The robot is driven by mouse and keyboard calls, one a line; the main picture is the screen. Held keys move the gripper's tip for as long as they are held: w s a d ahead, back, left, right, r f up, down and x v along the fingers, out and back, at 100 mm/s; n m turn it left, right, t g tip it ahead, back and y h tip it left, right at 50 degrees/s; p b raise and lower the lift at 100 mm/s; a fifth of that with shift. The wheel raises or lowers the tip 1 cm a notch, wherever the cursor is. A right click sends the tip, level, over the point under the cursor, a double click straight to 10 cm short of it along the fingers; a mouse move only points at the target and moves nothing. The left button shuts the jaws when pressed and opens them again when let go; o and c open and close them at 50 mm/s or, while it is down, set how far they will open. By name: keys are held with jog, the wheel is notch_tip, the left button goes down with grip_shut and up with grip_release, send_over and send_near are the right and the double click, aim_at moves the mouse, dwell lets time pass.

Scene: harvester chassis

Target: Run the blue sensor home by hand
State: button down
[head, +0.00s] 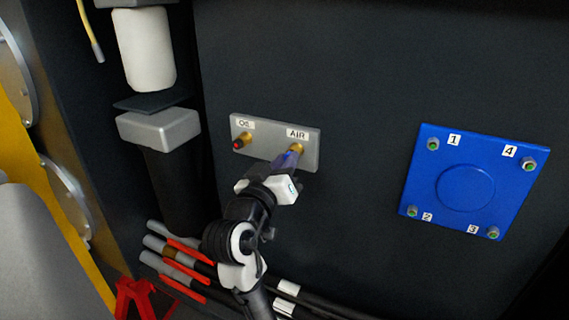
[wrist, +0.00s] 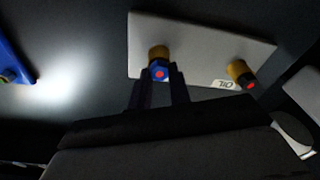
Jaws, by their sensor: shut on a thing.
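A blue sensor (wrist: 159,73) with a red centre on its end shows between my gripper's fingers in the wrist view. It is in line with the brass AIR port (head: 297,148) on the grey plate (head: 310,157), and only a little of its blue shows in the head view (head: 290,158). My gripper (wrist: 161,82) is shut on the sensor, right in front of the port. The brass port also shows just behind the sensor in the wrist view (wrist: 158,52). The fingers hide the joint between them, so I cannot tell how deep the sensor sits.
The OIL port (head: 245,137) beside it holds a red-tipped dark part (head: 238,144). A blue cover (head: 422,187) with numbered corner bolts is at right. A white filter (head: 149,50) stands at upper left. Hoses with red parts (head: 185,270) lie below. The dark panel between plate and cover is bare.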

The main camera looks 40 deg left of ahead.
jog(key=m+h+b, duration=0.1)
jog(key=m+b, duration=0.2)
jog(key=m, duration=0.3)
jog(key=m+b, duration=0.4)
jog(key=m, duration=0.2)
jog(key=m+h+b, duration=0.1)
jog(key=m+b, duration=0.3)
jog(key=m, duration=0.2)
jog(key=shift+f+h, duration=0.2)
jog(key=shift+h, duration=0.1)
jog(key=c, duration=1.6)
grip_release()
jog(key=shift+w+r, duration=0.1)
jog(key=shift+r, duration=0.15)
jog(key=o, duration=0.4)
jog(key=shift+p, duration=0.3)
jog(key=shift+s+d, duration=0.2)
jog(key=shift+s, duration=0.6)
jog(key=shift+s+d, duration=0.2)
jog(key=shift+s, duration=0.65)
jog(key=shift+s+d, duration=0.2)
jog(key=shift+s, duration=0.6)
